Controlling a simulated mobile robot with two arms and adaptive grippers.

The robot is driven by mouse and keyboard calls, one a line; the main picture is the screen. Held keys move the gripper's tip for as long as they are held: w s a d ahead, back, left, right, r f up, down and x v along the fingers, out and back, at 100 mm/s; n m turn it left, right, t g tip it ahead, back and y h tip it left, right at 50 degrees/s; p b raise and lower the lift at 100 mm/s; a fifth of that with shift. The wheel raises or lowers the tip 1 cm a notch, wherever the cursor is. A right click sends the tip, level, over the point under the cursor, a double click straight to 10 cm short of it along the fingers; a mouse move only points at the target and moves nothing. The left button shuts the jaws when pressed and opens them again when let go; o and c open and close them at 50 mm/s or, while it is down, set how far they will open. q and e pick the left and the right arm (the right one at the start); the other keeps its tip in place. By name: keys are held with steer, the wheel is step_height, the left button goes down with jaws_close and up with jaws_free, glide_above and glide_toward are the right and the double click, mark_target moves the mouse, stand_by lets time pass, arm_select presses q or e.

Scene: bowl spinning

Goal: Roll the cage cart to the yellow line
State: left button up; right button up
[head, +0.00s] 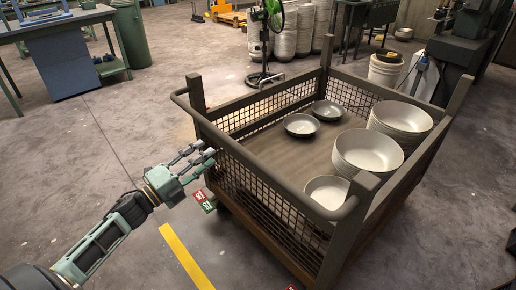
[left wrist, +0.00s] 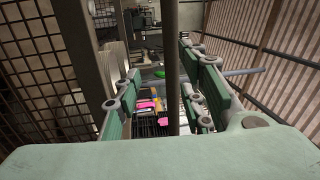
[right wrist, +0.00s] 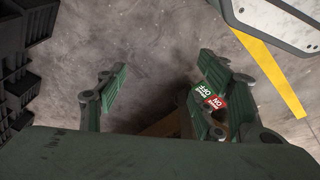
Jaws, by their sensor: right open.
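The cage cart (head: 265,178) stands right of centre in the head view, with dark posts, mesh sides and a wooden floor. The yellow line (head: 186,257) lies on the floor to the cart's left. My left gripper (head: 209,156) is beside the cart's near left side. In the left wrist view its fingers (left wrist: 165,95) are apart, with a dark upright bar (left wrist: 173,65) showing between them; contact is unclear. My right gripper (right wrist: 158,98) is open low near the floor. A red and green label (right wrist: 208,97) shows by its right finger. It is outside the head view.
Bowls sit in the cart, two stacked piles (head: 368,150) and several single ones (head: 301,124). A green fan (head: 270,20) stands behind it. A bench (head: 60,22) is at the far left. The floor left of the cart is mostly clear.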

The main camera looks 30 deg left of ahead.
mark_target(227, 141)
arm_select(q)
steer(key=shift+m+h, duration=0.5)
steer(key=shift+m, duration=0.1)
steer(key=x, duration=0.3)
steer(key=r+x, duration=0.1)
steer(key=x, duration=0.4)
steer(key=shift+d+r, duration=0.3)
steer(key=shift+d, duration=0.2)
arm_select(e)
steer(key=r, duration=0.2)
steer(key=shift+w+d+r, duration=0.1)
steer(key=shift+w+r, duration=0.1)
steer(key=shift+r, duration=0.15)
arm_select(q)
jaws_close()
